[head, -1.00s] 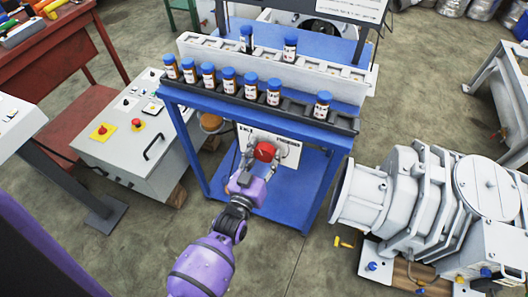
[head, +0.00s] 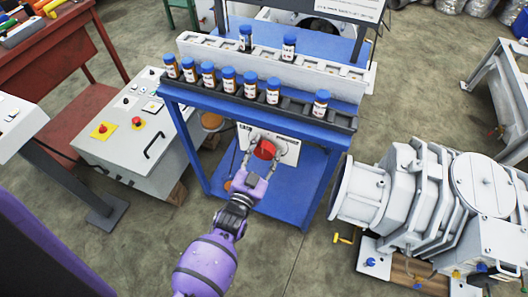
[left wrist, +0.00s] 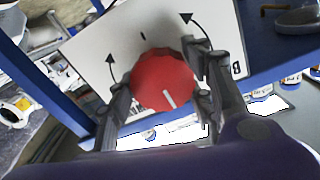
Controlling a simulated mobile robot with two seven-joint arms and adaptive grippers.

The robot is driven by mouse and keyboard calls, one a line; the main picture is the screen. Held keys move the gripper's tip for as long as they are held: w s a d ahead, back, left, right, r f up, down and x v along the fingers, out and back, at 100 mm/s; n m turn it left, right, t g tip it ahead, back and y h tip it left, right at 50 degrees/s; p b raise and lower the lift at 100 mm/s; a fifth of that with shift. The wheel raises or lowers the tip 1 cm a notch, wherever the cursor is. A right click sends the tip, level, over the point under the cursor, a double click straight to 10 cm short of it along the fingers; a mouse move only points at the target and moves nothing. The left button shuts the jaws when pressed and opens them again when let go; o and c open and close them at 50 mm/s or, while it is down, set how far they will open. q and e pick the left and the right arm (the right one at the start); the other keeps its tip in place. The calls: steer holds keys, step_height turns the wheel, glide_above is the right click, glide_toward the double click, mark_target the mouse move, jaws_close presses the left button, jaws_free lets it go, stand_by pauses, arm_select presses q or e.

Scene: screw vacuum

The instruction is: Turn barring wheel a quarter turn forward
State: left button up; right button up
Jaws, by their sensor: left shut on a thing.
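The barring wheel is a red, scalloped knob (head: 264,149) on the front of a white panel (head: 288,152) on the blue stand. In the left wrist view the red knob (left wrist: 163,78) carries a white line near its lower edge, pointing to the lower right. The white panel (left wrist: 100,50) there has curved black arrows and a short black tick above the knob. My left gripper (head: 263,164) faces the knob. In the wrist view its fingers (left wrist: 165,82) lie on both sides of the knob, shut on it. My right gripper is not in view.
The blue stand (head: 178,140) holds several blue-capped bottles (head: 228,80) in a rack above the panel. A grey control box (head: 125,140) stands left. A large grey pump (head: 415,195) stands right. The floor in front is clear.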

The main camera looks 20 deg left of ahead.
arm_select(q)
steer(key=shift+d+r, duration=0.15)
steer(key=o, duration=1.1)
steer(key=s, duration=1.2)
steer(key=shift+a, duration=0.2)
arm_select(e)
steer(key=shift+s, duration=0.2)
arm_select(q)
steer(key=s+a+n+g+p, duration=0.1)
steer(key=s+g+p, duration=0.2)
steer(key=s, duration=0.4)
steer(key=s+a+n+g+p, duration=0.1)
steer(key=s+g+p, duration=0.2)
steer(key=s, duration=0.5)
steer(key=s+a+n+g+p, duration=0.1)
steer(key=s+g+p, duration=0.2)
steer(key=s+p, duration=0.2)
steer(key=shift+s+r, duration=0.1)
steer(key=shift+s, duration=1.45)
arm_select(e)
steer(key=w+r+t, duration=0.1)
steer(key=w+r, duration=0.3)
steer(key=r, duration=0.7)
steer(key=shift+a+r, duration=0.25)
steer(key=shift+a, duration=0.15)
